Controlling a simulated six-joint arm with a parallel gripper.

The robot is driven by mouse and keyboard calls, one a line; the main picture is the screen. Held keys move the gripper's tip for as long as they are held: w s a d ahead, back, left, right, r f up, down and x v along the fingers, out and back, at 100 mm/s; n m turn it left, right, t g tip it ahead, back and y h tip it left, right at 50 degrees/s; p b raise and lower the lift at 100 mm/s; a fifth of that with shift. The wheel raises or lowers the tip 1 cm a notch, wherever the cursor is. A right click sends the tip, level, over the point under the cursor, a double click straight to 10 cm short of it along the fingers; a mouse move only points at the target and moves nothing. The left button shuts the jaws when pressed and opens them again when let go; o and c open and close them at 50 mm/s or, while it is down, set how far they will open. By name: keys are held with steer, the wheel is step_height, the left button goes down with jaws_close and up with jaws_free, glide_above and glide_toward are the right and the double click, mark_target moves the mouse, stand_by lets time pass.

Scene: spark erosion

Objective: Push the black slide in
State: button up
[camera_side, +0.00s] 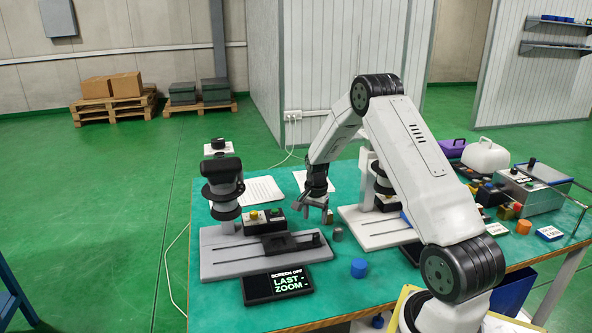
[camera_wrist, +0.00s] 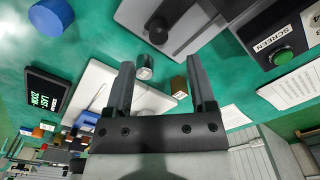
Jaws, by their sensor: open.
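The black slide (camera_side: 288,243) lies on the front right part of the grey base plate (camera_side: 222,266) of the left machine, with a dark knob (camera_side: 316,239) at its right end. In the wrist view the knob (camera_wrist: 158,30) shows at the top on the grey plate (camera_wrist: 133,14). My gripper (camera_side: 318,213) hangs above the table behind and right of the slide, apart from it. In the wrist view my gripper (camera_wrist: 161,72) is open, with nothing held between its fingers.
A metal cylinder (camera_side: 337,234) and a small brass block (camera_side: 329,217) stand near my gripper. A screen (camera_side: 278,283) reading "LAST ZOOM" lies before the plate. A button box (camera_side: 264,222) stands behind the slide. A blue cylinder (camera_side: 359,268) stands to the right.

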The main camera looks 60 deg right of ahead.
mark_target(316, 234)
steer(key=shift+s+d+f, duration=0.15)
steer(key=shift+d+f, duration=0.1)
steer(key=shift+d, duration=0.2)
steer(key=shift+f, duration=3.85)
steer(key=shift+c, duration=0.3)
jaws_close()
